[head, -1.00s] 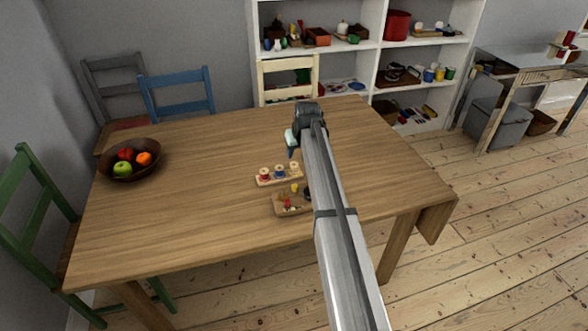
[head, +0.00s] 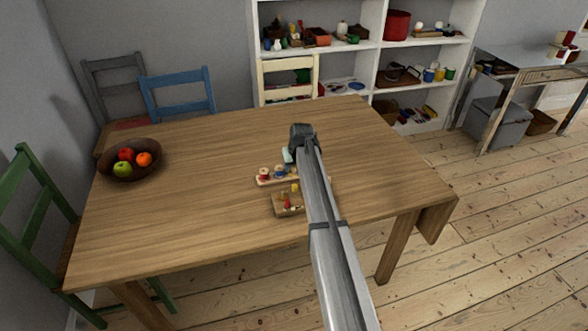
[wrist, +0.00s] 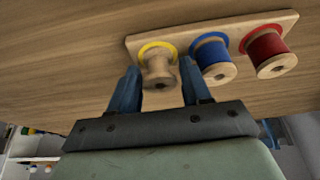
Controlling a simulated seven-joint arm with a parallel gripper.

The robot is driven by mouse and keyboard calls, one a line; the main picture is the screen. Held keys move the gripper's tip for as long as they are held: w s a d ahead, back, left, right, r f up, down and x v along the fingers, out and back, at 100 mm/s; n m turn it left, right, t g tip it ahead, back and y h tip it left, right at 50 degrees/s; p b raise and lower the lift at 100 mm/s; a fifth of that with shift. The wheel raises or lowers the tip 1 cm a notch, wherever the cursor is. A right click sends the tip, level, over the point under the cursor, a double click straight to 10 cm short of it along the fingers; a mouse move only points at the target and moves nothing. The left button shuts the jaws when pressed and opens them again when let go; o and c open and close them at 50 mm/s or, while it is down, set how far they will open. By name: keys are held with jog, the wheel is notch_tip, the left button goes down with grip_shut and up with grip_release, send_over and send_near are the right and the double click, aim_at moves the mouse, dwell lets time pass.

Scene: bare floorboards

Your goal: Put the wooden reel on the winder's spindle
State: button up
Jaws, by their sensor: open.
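The plain wooden reel (wrist: 158,72) stands on a yellow ring at the end of a pale wooden board (wrist: 140,38) in the wrist view. My gripper (wrist: 161,80) is open, with one blue finger on each side of this reel; I cannot tell whether they touch it. In the head view my gripper (head: 288,156) is low over the table, and my arm hides the reel. A blue reel (wrist: 213,60) and a red reel (wrist: 268,52) stand beside it on the board.
A fruit bowl (head: 130,173) is at the table's left.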

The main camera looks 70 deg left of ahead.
jog(key=c, duration=0.8)
jog(key=shift+r, duration=0.1)
jog(key=shift+r, duration=0.5)
notch_tip(320, 180, up, 8)
jog(key=shift+f, duration=0.15)
jog(key=s+d, duration=0.2)
jog(key=d, duration=0.2)
jog(key=s+d+r, duration=0.1)
jog(key=s+d, duration=0.2)
jog(key=d, duration=0.1)
jog(key=s+d, duration=0.3)
jog(key=d, duration=0.2)
jog(key=shift+r, duration=0.35)
jog(key=shift+w+a+m, duration=0.1)
jog(key=shift+w+m, duration=0.05)
jog(key=shift+m, duration=0.15)
